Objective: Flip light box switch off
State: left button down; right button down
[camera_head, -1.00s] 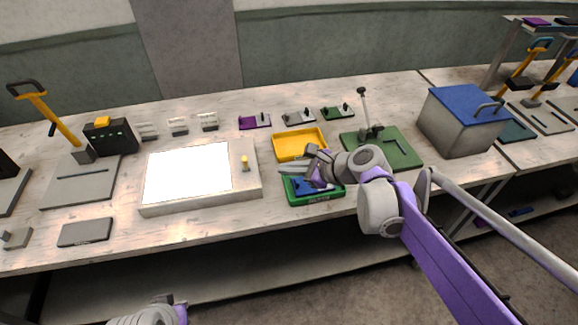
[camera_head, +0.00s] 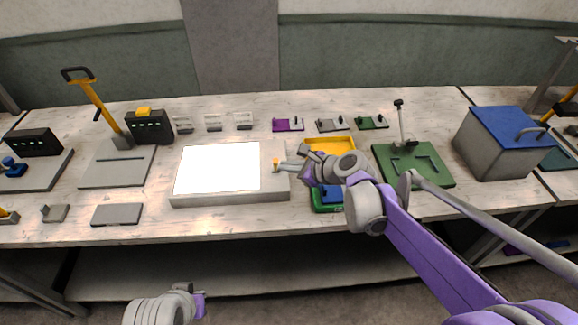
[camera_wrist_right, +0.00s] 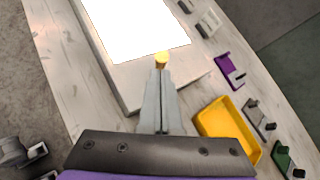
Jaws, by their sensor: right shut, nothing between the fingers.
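The light box (camera_head: 232,199) lies on the workbench with its white panel (camera_head: 217,167) glowing brightly. Its small yellow switch (camera_head: 276,163) stands on the frame to the right of the panel. My right gripper (camera_head: 280,166) is shut and empty, with its fingertips right at the switch. In the right wrist view the shut fingers (camera_wrist_right: 161,76) reach up to the yellow switch (camera_wrist_right: 161,58); I cannot tell whether they touch it. My left gripper (camera_head: 192,291) is low at the bottom of the head view, away from the bench; its fingers are not clear.
A yellow tray (camera_head: 343,145) and a green bin (camera_head: 321,206) lie beside and under my right arm. A green plate with a post (camera_head: 436,171) and a blue-lidded box (camera_head: 487,152) stand farther right. Small purple, grey and green fixtures line the back.

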jog(key=shift+w+r, duration=0.1)
jog(key=shift+w, duration=0.15)
jog(key=shift+w+r+m+g, duration=0.2)
jog(key=shift+w+m+g, duration=0.1)
jog(key=shift+g, duration=0.4)
jog(key=shift+w+r+m+g+h+p, duration=0.35)
jog(key=shift+w+g, duration=0.25)
jog(key=shift+g, duration=0.2)
jog(key=shift+w+m+g, duration=0.45)
jog(key=shift+w+g, duration=0.3)
jog(key=shift+g, duration=0.15)
jog(key=shift+w+g, duration=0.25)
jog(key=shift+g, duration=0.05)
jog(key=shift+s+r, duration=0.15)
